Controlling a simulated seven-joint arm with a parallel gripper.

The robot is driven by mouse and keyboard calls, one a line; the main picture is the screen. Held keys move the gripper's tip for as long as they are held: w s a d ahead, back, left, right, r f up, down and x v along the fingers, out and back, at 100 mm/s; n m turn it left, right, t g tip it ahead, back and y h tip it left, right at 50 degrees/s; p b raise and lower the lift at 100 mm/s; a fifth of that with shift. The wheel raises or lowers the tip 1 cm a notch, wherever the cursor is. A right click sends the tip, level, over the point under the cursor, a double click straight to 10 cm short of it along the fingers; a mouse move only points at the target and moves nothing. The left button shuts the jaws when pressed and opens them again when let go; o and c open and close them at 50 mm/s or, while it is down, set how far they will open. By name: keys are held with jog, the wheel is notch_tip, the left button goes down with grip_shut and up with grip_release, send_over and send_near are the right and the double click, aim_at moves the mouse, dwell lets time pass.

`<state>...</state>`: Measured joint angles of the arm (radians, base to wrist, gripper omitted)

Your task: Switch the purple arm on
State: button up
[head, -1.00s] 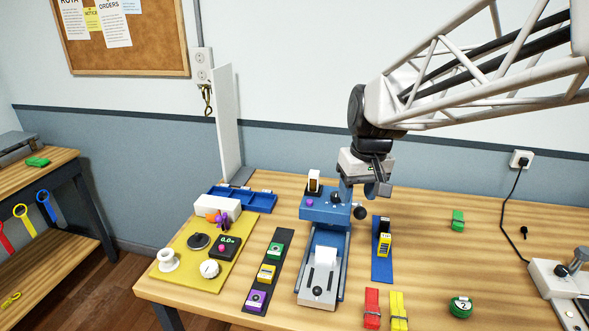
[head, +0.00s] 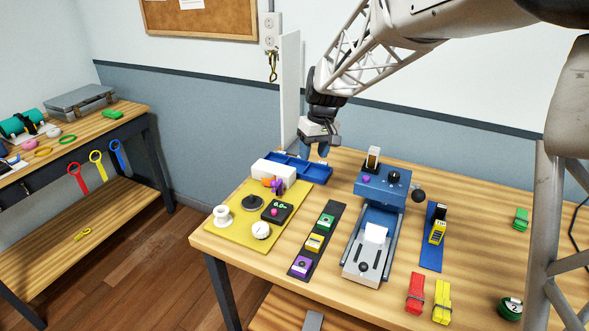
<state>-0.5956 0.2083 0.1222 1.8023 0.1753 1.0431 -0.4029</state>
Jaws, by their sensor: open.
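A purple arm (head: 278,188) sticks out from the front of a white box (head: 270,169) on the yellow board (head: 238,241), beside an orange part (head: 267,181). It is too small to tell its exact position. My gripper (head: 315,153) is open and empty, pointing down above the back right of the blue tray (head: 308,169). It is behind and to the right of the purple arm, apart from it.
The yellow board also carries a white spool (head: 222,216), a black disc (head: 252,203) and a dial box (head: 277,211). A tall white panel (head: 290,90) stands behind the tray. A blue machine (head: 383,190) and a dark strip with coloured boxes (head: 317,241) are to the right.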

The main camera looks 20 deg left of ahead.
jog(key=n, duration=0.2)
send_over(274, 181)
jog(key=w, duration=0.2)
notch_tip(274, 181, down, 6)
jog(key=r, duration=0.1)
jog(key=shift+s+d+f+g, duration=0.2)
jog(key=shift+d+f+g, duration=0.1)
jog(key=shift+g, duration=0.1)
jog(key=shift+x, duration=3.85)
jog(key=shift+d, duration=0.1)
jog(key=c, duration=0.9)
